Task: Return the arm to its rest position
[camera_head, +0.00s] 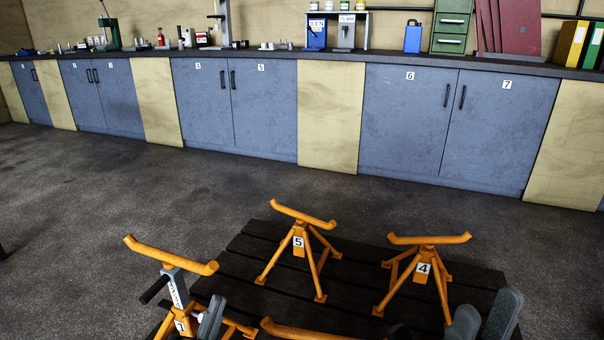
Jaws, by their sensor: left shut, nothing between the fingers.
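My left gripper (211,317) shows as a grey finger at the bottom left, beside the raised orange stand (170,256). It is shut with nothing seen in it; I cannot tell whether it touches the stand. Most of that arm is below the picture. The stand has a grey post with markings and a black handle (155,288). My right gripper (486,310) is at the bottom right, its two grey fingers apart and empty, in front of the orange stand labelled 4 (423,268). The orange stand labelled 5 (299,242) stands further back.
The stands are on a dark slatted platform (240,243). Another orange bar (300,331) is cut off at the bottom edge. Grey floor (110,210) lies open to the left and behind. Blue cabinets (235,105) with a cluttered worktop line the back wall.

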